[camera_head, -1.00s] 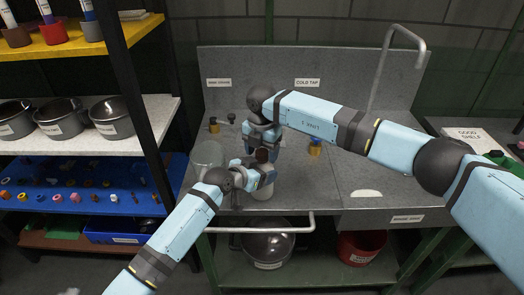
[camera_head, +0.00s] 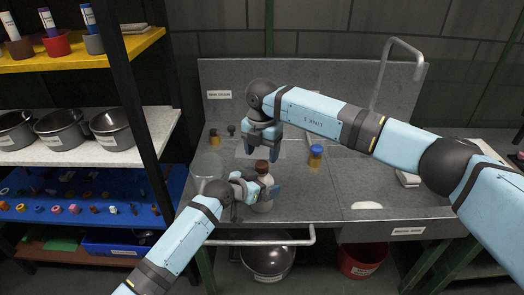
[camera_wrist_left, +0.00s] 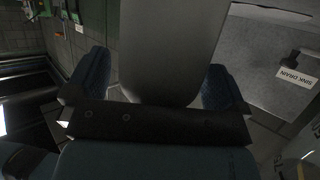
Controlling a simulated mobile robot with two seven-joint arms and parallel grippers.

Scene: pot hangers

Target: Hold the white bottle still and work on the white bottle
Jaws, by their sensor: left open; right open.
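The white bottle (camera_head: 264,205) with a brown cap (camera_head: 262,167) stands upright near the front edge of the grey worktop. My left gripper (camera_head: 262,189) is at the bottle's side, open, with its fingers on either side of it. In the left wrist view the bottle (camera_wrist_left: 170,45) shows large and grey between the two spread fingers; whether either finger touches it I cannot tell. My right gripper (camera_head: 263,147) is above the cap, pointing down, open and apart from it. Part of the bottle is hidden behind the left gripper.
A clear glass vessel (camera_head: 207,166) stands just left of the bottle. A yellow jar with a blue lid (camera_head: 316,155) stands to the right. Behind is the grey backboard (camera_head: 330,92) with a tall bent tap (camera_head: 388,75). A shelf post (camera_head: 135,110) rises at left.

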